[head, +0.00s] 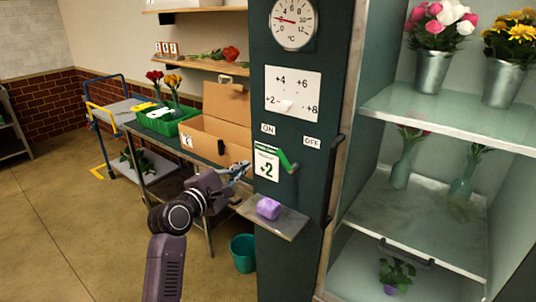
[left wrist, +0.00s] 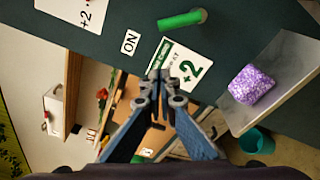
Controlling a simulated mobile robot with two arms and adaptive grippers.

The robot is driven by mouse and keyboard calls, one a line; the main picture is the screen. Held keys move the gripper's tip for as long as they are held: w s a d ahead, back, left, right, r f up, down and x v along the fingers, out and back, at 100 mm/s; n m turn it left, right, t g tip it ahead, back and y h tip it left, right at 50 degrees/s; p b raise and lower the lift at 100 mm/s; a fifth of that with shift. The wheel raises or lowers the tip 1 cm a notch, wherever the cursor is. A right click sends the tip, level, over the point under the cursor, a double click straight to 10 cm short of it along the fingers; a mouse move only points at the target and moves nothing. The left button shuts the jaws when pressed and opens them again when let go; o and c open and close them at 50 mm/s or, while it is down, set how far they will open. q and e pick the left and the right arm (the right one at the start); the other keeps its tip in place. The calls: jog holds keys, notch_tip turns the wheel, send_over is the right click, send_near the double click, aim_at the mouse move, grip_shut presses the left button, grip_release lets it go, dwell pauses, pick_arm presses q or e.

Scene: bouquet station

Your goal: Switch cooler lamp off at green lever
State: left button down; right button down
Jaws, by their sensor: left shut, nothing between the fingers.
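The green lever (head: 287,162) sticks out from the dark green panel (head: 285,213), below and between the ON label (head: 268,129) and the OFF label (head: 312,142). Its handle slants in the head view. The lever also shows at the top of the left wrist view (left wrist: 181,19), next to the ON label (left wrist: 130,42). My left gripper (head: 243,167) is shut and empty, just left of the +2 card (head: 266,163) and apart from the lever. In the left wrist view its fingertips (left wrist: 160,80) meet near the card's edge. My right gripper is not in view.
A small shelf (head: 286,228) with a purple block (head: 268,208) juts out below the card. The open cooler (head: 440,118) with vases stands right. A cardboard box (head: 222,118) and green crate (head: 166,118) sit on the table at left. A teal bin (head: 243,253) stands below.

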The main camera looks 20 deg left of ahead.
pick_arm(q)
jog(key=shift+w, duration=0.1)
jog(key=p+x, duration=0.1)
jog(key=x, duration=0.8)
jog(key=shift+w+d, duration=0.1)
jog(key=shift+w, duration=0.2)
jog(key=d+p, duration=0.1)
jog(key=s+d+r, duration=0.1)
jog(key=d+p, duration=0.1)
jog(key=shift+s+r+p, duration=0.3)
jog(key=shift+s, duration=0.05)
jog(key=shift+r, duration=0.1)
